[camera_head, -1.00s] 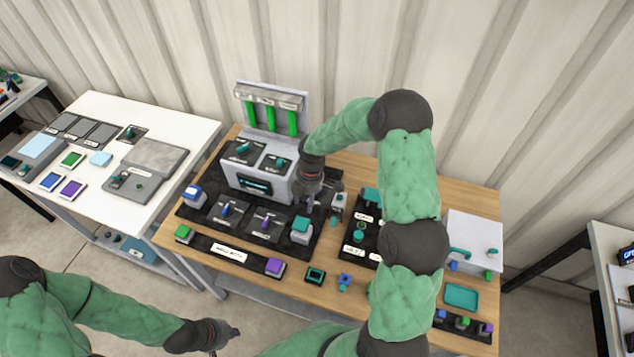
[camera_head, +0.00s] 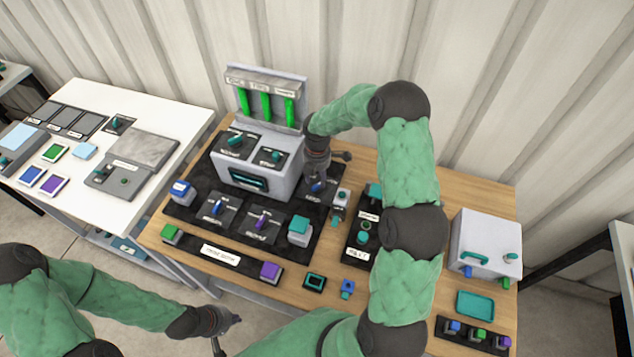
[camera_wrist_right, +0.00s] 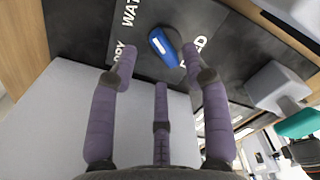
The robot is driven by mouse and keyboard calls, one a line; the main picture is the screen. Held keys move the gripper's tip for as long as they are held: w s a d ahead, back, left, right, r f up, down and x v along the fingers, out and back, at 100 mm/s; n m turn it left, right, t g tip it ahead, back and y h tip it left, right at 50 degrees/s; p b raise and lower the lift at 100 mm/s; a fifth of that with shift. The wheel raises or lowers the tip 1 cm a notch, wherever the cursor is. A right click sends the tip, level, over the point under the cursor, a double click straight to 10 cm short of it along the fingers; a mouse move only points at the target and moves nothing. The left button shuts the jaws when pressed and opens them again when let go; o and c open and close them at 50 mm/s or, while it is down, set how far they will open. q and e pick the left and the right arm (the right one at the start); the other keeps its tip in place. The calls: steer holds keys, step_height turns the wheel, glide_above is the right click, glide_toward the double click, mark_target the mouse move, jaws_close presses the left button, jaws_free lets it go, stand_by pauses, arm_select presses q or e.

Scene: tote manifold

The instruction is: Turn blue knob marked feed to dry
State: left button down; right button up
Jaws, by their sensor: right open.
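The blue knob (camera_wrist_right: 163,45) sits on a black panel in the right wrist view, with a white line along its handle. "FEED" is printed to its right; partly hidden labels reading "WAT" and "DRY" are to its left. In the head view the blue knob (camera_head: 317,187) is just below my right gripper (camera_head: 322,170), right of the grey machine. My right gripper (camera_wrist_right: 160,65) is open, its purple-grey fingers spread short of the knob with nothing between them. My left gripper (camera_head: 229,330) hangs empty in front of the table, its fingers apart.
The grey machine box (camera_head: 257,165) stands close left of my right gripper. Two more knobs, blue (camera_head: 217,207) and purple (camera_head: 261,222), are on the same black board. A white box (camera_head: 487,240) stands at right.

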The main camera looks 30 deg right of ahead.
mark_target(317, 187)
steer(key=shift+f, duration=1.65)
jaws_close()
